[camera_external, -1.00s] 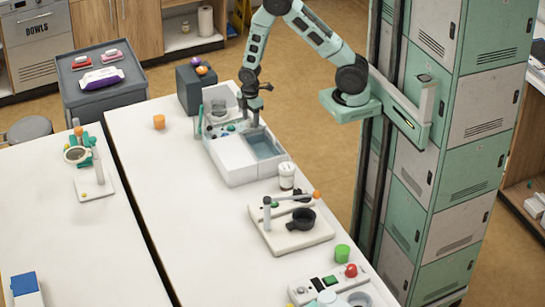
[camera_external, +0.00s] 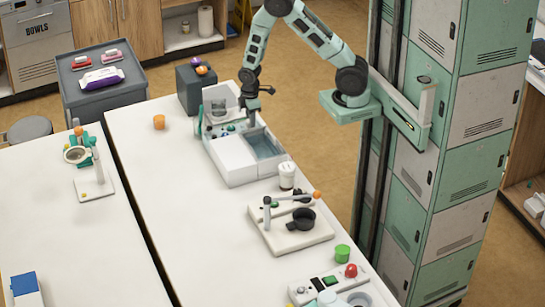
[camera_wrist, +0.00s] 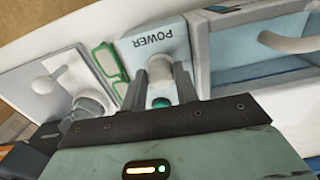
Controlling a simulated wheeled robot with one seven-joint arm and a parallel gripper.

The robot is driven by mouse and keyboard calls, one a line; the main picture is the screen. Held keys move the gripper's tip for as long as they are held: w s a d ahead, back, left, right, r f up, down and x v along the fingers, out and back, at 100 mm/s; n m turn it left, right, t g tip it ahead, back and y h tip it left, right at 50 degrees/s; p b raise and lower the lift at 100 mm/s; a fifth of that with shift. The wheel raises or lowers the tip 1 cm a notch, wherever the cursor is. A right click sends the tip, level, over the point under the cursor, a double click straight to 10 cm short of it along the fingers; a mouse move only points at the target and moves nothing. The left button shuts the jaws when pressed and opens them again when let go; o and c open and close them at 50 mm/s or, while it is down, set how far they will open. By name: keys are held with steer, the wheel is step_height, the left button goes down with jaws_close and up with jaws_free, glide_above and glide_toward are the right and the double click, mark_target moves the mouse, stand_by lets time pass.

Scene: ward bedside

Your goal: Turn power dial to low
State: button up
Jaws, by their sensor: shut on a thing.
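The power dial (camera_wrist: 161,72) is a pale knob on a light blue-white panel marked POWER (camera_wrist: 153,42) in the wrist view. My gripper (camera_wrist: 162,78) has one finger on each side of the knob and is shut on it. The fingers hide part of the knob, and I cannot read its setting. A teal round part (camera_wrist: 161,102) shows between the fingers, nearer the palm. In the external view, my gripper (camera_external: 246,118) is down at the far end of the white and grey device (camera_external: 228,160), and the dial is hidden there.
A blue-lined open bin (camera_wrist: 250,75) lies right of the panel. A green frame (camera_wrist: 108,62) and a clear-topped part (camera_wrist: 88,105) lie to its left. A white-lidded cup (camera_external: 287,176) and a board with a black pan (camera_external: 300,220) stand nearer on the table.

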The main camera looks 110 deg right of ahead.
steer(key=m, duration=0.4)
steer(key=shift+w+m, duration=0.1)
steer(key=shift+m, duration=0.2)
steer(key=shift+a+m+b, duration=0.1)
steer(key=shift+m+b, duration=0.2)
steer(key=shift+m, duration=1.6)
steer(key=o, duration=1)
step_height(320, 180, up, 18)
steer(key=shift+f+b, duration=0.25)
steer(key=shift+b, duration=0.25)
steer(key=shift+a, duration=0.1)
